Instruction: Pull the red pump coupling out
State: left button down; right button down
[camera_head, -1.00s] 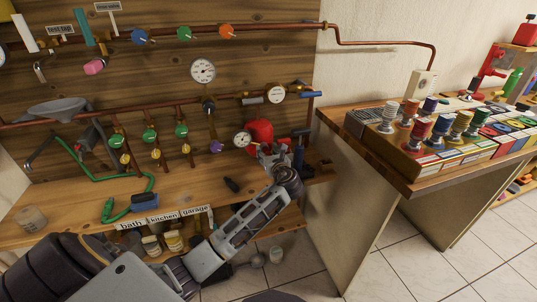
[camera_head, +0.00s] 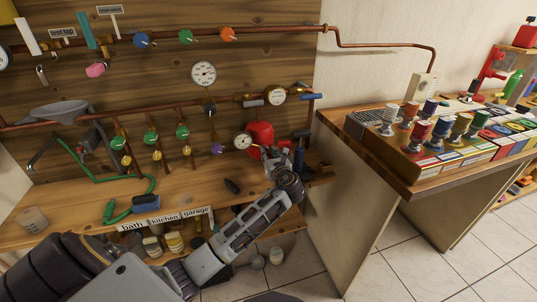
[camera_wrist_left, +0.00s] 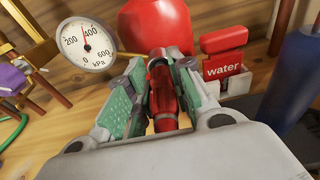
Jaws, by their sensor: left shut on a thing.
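In the head view the left gripper (camera_head: 274,157) is in front of the red tank (camera_head: 259,134), low on the pipe board. The tank also shows in the wrist view (camera_wrist_left: 155,25), just beyond the coupling's far end. I cannot tell whether the coupling still touches the fitting behind it. My right gripper is not in view.
A pressure gauge (camera_wrist_left: 87,44) is left of the fingers, and a red "water" label (camera_wrist_left: 223,66) is close on the right. A dark blue cylinder (camera_wrist_left: 294,75) stands farther right.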

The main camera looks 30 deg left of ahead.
pick_arm(q)
jog(key=shift+f+p+v, duration=0.15)
jog(key=shift+p+v, duration=0.65)
jog(key=shift+v, duration=0.2)
jog(key=shift+f+p+v, duration=0.15)
jog(key=shift+p+v, duration=0.6)
jog(key=shift+v, duration=0.2)
